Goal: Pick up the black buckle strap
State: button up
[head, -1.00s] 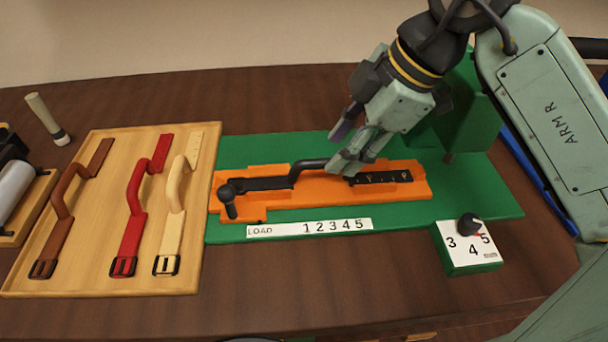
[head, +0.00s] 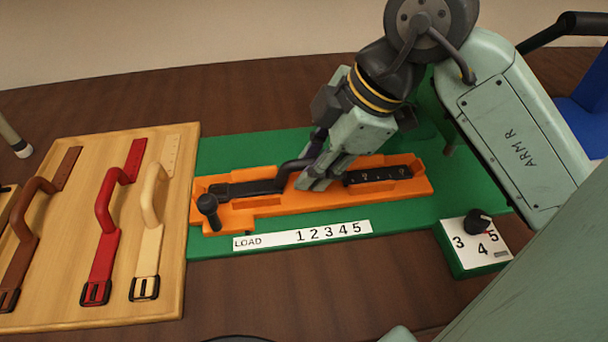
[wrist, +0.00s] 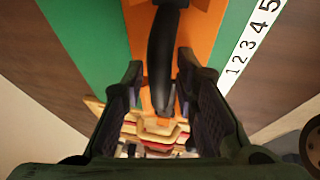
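The black buckle strap (head: 250,187) lies in the orange fixture (head: 275,205), its arched part rising at the middle and its punched end (head: 380,175) to the right. My gripper (head: 308,178) is down at the arch and hides part of it in the head view. In the wrist view, the strap's black arch (wrist: 161,60) runs between my two fingers, with a gap visible on each side. The gripper is open and holds nothing. The strap's buckle end is not clearly seen.
A wooden board (head: 60,180) at left carries a brown strap (head: 30,215), a red strap (head: 104,245) and a cream strap (head: 150,240). A black clamp knob (head: 208,206) stands at the fixture's left end. A dial box (head: 475,243) sits at right.

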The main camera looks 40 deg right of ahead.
grip_shut()
jog(key=shift+r, duration=0.1)
dwell(0.4)
